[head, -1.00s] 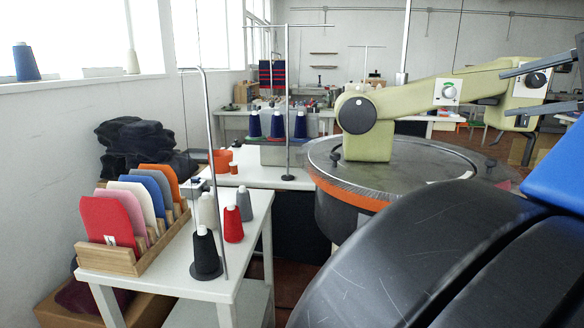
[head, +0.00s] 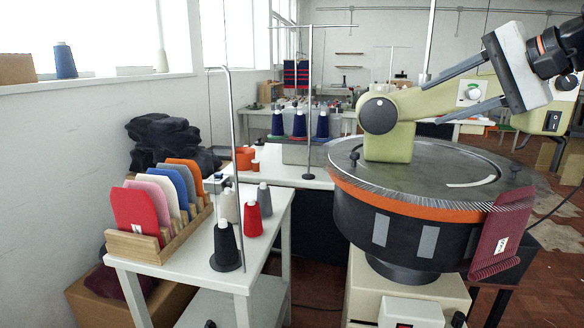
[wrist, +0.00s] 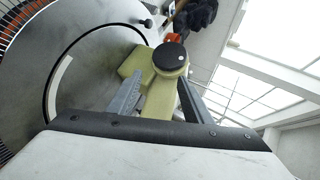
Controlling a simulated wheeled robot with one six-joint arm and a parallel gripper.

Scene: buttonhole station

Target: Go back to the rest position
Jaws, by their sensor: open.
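My gripper (head: 435,103) is at the upper right of the head view, with its two grey fingers spread and pointing left. The fingers overlap the pale green arm (head: 388,141) of the round machine in the picture; I cannot tell the exact gap. In the wrist view my gripper (wrist: 160,82) is open, with the green arm and its black knob (wrist: 170,56) beyond the fingers. A maroon knitted piece (head: 505,225) hangs on the right side of the machine's round dial (head: 450,178), apart from the gripper.
A white side table (head: 180,262) at left holds a wooden rack (head: 150,245) of coloured panels, black (head: 226,246) and red (head: 253,219) cones, and a tall thin stand (head: 238,150). A second thin stand (head: 310,110) rises behind. Red floor shows at right.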

